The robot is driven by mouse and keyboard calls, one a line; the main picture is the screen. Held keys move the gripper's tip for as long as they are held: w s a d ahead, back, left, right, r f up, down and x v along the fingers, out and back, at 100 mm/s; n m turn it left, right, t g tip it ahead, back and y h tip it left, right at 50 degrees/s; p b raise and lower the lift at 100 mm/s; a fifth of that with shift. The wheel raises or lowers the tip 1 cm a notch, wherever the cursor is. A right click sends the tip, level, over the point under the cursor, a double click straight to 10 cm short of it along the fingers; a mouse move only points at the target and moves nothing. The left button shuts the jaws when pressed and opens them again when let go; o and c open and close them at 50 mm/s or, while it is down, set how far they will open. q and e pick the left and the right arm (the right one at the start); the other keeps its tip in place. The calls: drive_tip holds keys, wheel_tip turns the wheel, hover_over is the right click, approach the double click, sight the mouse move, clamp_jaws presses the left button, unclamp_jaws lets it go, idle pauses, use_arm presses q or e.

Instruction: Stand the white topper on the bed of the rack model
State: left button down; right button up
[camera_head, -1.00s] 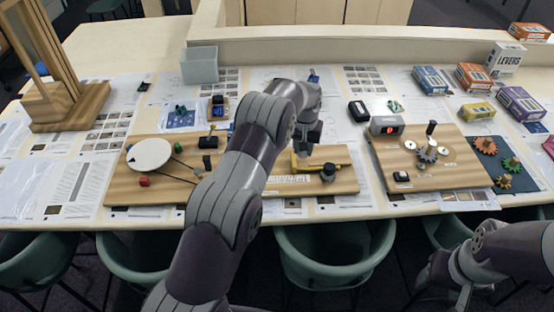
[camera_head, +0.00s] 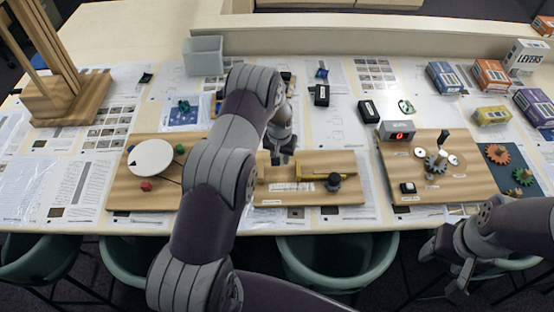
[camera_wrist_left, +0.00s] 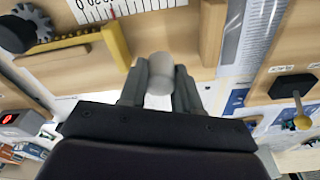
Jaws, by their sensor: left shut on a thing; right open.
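The rack model (camera_head: 346,197) is a wooden board with a yellow rack (camera_head: 312,171), a dark gear and knob (camera_head: 333,182) and a white scale. The yellow rack also shows at the upper left in the left wrist view (camera_wrist_left: 72,46). My left gripper (camera_head: 281,157) is above the left part of this board, left of the yellow rack. In the left wrist view it is shut on the white topper (camera_wrist_left: 160,72), a small pale cylinder with a rounded end, over bare wood. The topper cannot be made out in the head view. My right gripper (camera_head: 448,268) is open and empty, in front of the table.
A board with a white disc (camera_head: 151,158) is at left, partly behind my left arm. A gear board (camera_head: 440,178) with a red-lit display (camera_head: 398,131) is at right. Black boxes (camera_head: 322,95), a grey bin (camera_head: 203,56) and several cartons (camera_head: 491,75) stand further back.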

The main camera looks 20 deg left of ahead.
sight(277, 173)
use_arm(q)
drive_tip(key=shift+s+a+f+p, duration=0.35)
drive_tip(key=shift+a+f, duration=0.15)
drive_tip(key=shift+f, duration=0.05)
wheel_tip(277, 173, down, 4)
drive_tip(key=shift+s+d+r+p, duration=0.15)
drive_tip(key=shift+r+p, duration=0.1)
drive_tip(key=shift+p, duration=0.8)
drive_tip(key=shift+f+b, duration=0.35)
drive_tip(key=shift+f, duration=0.05)
drive_tip(key=c, duration=1.1)
unclamp_jaws()
drive_tip(key=shift+r, duration=0.1)
